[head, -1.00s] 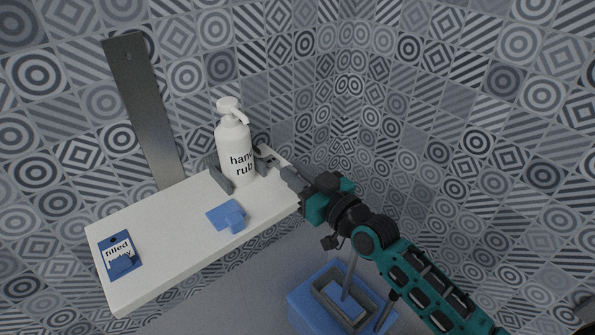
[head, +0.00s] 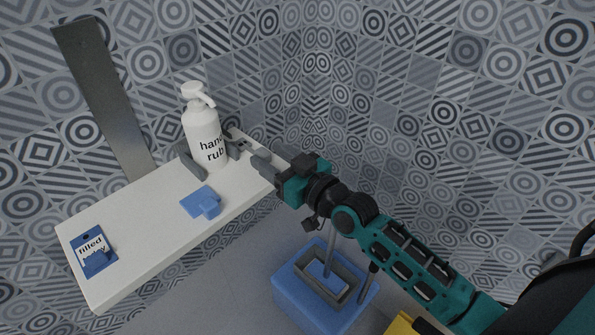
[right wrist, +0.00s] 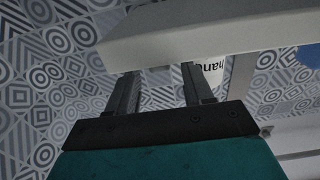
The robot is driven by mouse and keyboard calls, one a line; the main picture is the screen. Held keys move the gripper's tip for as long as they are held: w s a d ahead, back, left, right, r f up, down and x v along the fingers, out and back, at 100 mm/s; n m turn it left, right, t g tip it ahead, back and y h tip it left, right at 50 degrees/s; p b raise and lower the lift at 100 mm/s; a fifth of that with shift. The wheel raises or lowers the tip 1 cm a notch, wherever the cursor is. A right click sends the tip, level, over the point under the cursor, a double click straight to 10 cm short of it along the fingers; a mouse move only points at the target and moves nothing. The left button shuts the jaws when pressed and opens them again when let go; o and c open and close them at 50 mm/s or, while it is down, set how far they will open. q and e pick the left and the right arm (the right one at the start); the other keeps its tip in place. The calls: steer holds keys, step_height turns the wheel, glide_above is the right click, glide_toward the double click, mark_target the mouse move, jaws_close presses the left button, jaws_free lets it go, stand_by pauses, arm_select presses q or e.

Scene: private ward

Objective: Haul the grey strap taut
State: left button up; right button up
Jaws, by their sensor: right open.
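A long flat grey strip (head: 105,95) stands against the tiled wall behind the white shelf (head: 150,225); I cannot tell whether this is the strap. Its lower end is hidden behind the shelf. My right gripper (head: 265,158) is at the shelf's right end, to the right of the hand rub bottle. Its fingers are apart with nothing seen held between them. In the right wrist view the open fingers (right wrist: 160,85) point at the shelf edge (right wrist: 190,35), with part of the bottle (right wrist: 211,75) beyond. My left gripper is out of view.
The white hand rub bottle (head: 205,135) stands upright between grey pieces on the shelf. A blue block (head: 202,201) and a blue "filled" tag (head: 93,250) lie on the shelf. A blue box with a grey frame (head: 300,300) stands below my right arm.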

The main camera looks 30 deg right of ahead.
steer(key=v, duration=1.2)
steer(key=s+a+f+g+h, duration=0.1)
steer(key=s+a+f+g, duration=0.1)
steer(key=f, duration=0.8)
steer(key=s+a+f+m+g+h, duration=0.1)
steer(key=s+a+f+g+h, duration=0.1)
steer(key=f, duration=0.7)
steer(key=s+a+g, duration=0.1)
steer(key=s+g, duration=0.1)
steer(key=s, duration=0.1)
steer(key=shift+a+f+h, duration=0.15)
steer(key=shift+f+h, duration=0.15)
steer(key=shift+f, duration=0.1)
steer(key=shift+s, duration=0.15)
